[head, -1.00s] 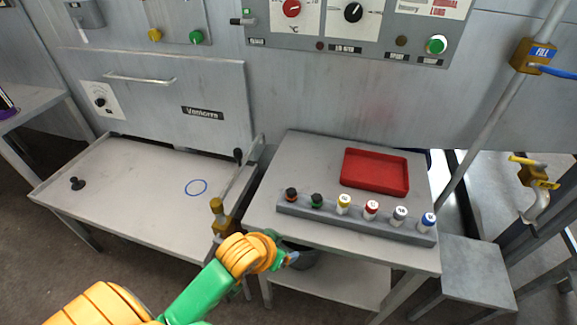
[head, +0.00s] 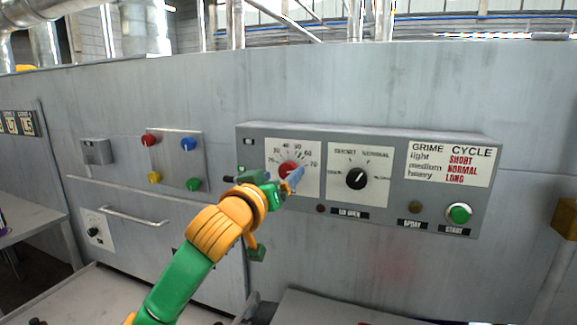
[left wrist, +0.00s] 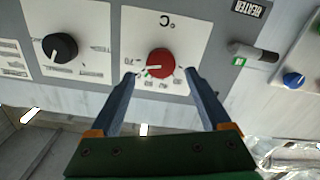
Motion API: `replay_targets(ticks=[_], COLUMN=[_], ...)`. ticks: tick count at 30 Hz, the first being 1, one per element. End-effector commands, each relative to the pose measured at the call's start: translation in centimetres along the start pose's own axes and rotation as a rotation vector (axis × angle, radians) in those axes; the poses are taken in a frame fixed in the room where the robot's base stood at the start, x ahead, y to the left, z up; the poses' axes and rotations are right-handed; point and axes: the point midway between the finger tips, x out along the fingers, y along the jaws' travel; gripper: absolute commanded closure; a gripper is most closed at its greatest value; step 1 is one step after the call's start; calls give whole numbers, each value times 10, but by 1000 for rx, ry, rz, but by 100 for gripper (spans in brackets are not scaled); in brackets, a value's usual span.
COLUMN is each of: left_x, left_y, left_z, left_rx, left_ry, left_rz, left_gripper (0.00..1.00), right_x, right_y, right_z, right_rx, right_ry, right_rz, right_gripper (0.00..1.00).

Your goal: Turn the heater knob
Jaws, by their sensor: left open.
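The red knob (head: 288,168) sits on a white temperature dial on the grey control panel. It also shows in the left wrist view (left wrist: 160,62), upside down, below a °C mark. A HEATER label (left wrist: 249,8) and a grey-black handle (left wrist: 252,52) with a green square lie beside the dial there. My left gripper (head: 286,183) is open and empty, in front of the red knob. In the left wrist view its blue fingertips (left wrist: 161,76) stand on either side of the knob. I cannot tell whether they touch it. My right gripper is not in view.
A black knob (head: 356,179) is right of the red one, with a green button (head: 459,213) further right. A small panel (head: 173,158) with several coloured buttons is on the left. A horizontal bar handle (head: 135,214) sticks out below it.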

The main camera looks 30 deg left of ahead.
Motion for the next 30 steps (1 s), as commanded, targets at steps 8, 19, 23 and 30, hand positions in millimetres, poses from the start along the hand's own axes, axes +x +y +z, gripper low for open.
replay_targets(ticks=[8,19,23,30], left_x=[32,31,31,31], left_y=[0,0,0,0], left_z=[0,1,1,1], left_rx=[2,3,3,-25], left_ry=[-1,-1,-1,-1], left_rz=[0,0,0,1], left_gripper=[19,70,100,100], right_x=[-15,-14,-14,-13], right_y=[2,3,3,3], right_z=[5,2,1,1], right_rx=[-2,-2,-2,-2], right_ry=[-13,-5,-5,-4], right_rz=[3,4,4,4], right_gripper=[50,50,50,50])
